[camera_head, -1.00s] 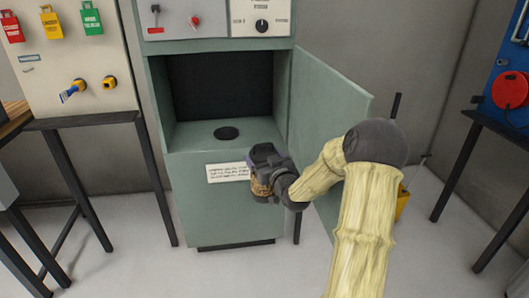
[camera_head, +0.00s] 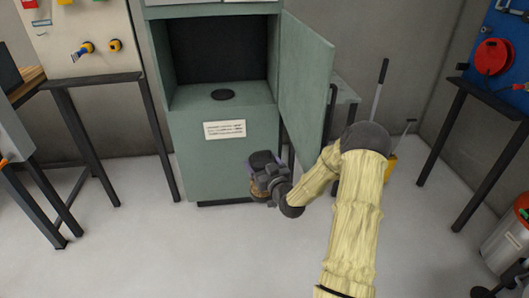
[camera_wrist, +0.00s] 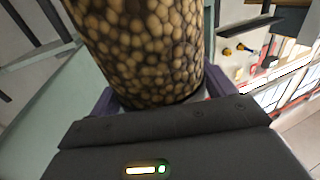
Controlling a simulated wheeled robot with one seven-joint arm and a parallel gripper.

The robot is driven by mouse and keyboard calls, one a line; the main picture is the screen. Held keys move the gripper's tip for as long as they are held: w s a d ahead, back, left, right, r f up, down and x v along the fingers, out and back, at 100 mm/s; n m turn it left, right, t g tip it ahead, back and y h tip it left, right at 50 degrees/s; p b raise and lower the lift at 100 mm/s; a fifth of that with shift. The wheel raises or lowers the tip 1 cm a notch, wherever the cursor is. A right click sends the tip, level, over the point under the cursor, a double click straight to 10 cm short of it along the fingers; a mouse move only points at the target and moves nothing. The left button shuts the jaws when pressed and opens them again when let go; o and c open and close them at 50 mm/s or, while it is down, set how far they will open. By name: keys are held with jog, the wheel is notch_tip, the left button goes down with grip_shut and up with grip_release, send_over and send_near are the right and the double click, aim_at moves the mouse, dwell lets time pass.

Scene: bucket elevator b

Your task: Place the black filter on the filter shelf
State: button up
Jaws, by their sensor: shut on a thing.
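My gripper (camera_head: 264,168) is shut on a cylinder (camera_wrist: 145,45) with a dark, tan-pebbled side. It fills the top middle of the wrist view, between the purple fingers. In the head view its tan part (camera_head: 259,189) shows below the gripper. Whether this is the black filter I cannot tell for sure. The gripper is in front of the green cabinet's (camera_head: 200,172) lower right, clear of the floor. The cabinet has an open compartment with a flat black disc (camera_head: 223,94) on its floor. I cannot identify the filter shelf for sure.
The cabinet door (camera_head: 305,75) stands open to the right, with a small table (camera_head: 345,92) behind it. A tool board on a table (camera_head: 95,80) is at left. A blue board with a red reel (camera_head: 497,57) is at right. The floor in front is clear.

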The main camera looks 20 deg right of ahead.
jog(key=s+a+f, duration=0.3)
jog(key=a+f, duration=0.1)
jog(key=f, duration=0.5)
jog(key=s+a+f, duration=0.4)
jog(key=f, duration=0.5)
jog(key=shift+s+f+m+h, duration=0.2)
jog(key=shift+s+m+h, duration=0.1)
